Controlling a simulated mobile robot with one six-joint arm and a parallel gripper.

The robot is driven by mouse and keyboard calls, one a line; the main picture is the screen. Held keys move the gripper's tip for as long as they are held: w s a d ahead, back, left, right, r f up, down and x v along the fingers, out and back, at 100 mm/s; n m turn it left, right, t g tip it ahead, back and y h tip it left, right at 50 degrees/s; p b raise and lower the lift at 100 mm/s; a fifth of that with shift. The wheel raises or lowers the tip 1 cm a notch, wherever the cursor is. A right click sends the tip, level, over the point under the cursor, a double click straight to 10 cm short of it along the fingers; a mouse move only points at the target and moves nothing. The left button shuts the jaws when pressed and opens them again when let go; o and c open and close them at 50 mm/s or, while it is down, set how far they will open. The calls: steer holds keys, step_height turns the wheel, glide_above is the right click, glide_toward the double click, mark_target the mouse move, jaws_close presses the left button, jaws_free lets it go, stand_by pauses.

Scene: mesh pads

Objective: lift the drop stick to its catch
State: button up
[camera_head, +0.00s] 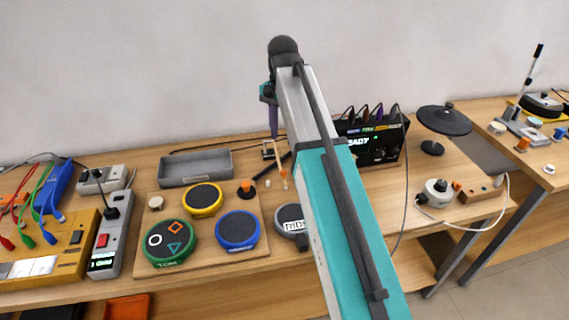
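I cannot tell for certain which thing is the drop stick. A thin pale stick with a black tip (531,67) stands tilted, rising from a grey base (510,113) on the far right table. A small pale wooden stick (279,165) stands beside a small fixture (268,152) on the main table, partly near my arm. No catch can be made out clearly on either. My gripper (272,118) hangs at the far end of my arm, pointing down above the back of the main table. It looks apart from the table things. Its fingers are too small and overlapped to read.
A board with yellow (203,199), blue (237,230) and green (169,243) round pads lies on the main table. A grey tray (195,168) is behind it. A black box with a display (372,141) and a dark cymbal-like disc (444,120) stand right. Cables run nearby.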

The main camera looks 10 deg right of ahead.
mark_target(284, 171)
steer(key=shift+s+r, duration=0.1)
steer(key=shift+f, duration=0.2)
steer(key=shift+f+p, duration=1.05)
steer(key=shift+f, duration=5.7)
jaws_close()
